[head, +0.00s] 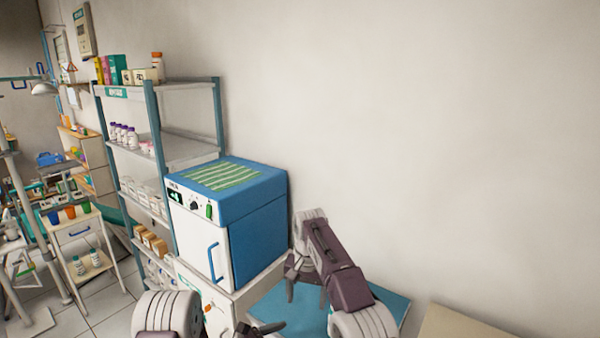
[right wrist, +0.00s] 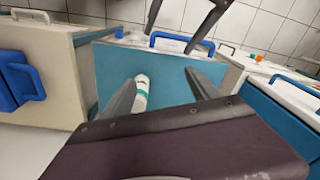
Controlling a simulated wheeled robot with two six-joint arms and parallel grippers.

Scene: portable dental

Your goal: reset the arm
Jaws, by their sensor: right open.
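My right gripper (head: 306,293) points down over a blue-topped surface (head: 398,309) at the lower middle of the head view. Its two fingers are spread apart with nothing between their tips. In the right wrist view the fingers (right wrist: 160,85) stand on both sides, and a white tube with a green band (right wrist: 141,93) shows between them, beside the left finger; I cannot tell how far below it is. My left gripper (head: 264,328) is partly cut off at the bottom of the head view, its dark fingers small. Dark finger-like parts also show at the top of the right wrist view.
A blue and white box-shaped device (head: 258,233) with a blue handle stands on a white cabinet (head: 243,288), close left of my right gripper. A shelf rack (head: 187,150) with bottles and boxes stands behind it. A bare wall (head: 430,130) fills the right side.

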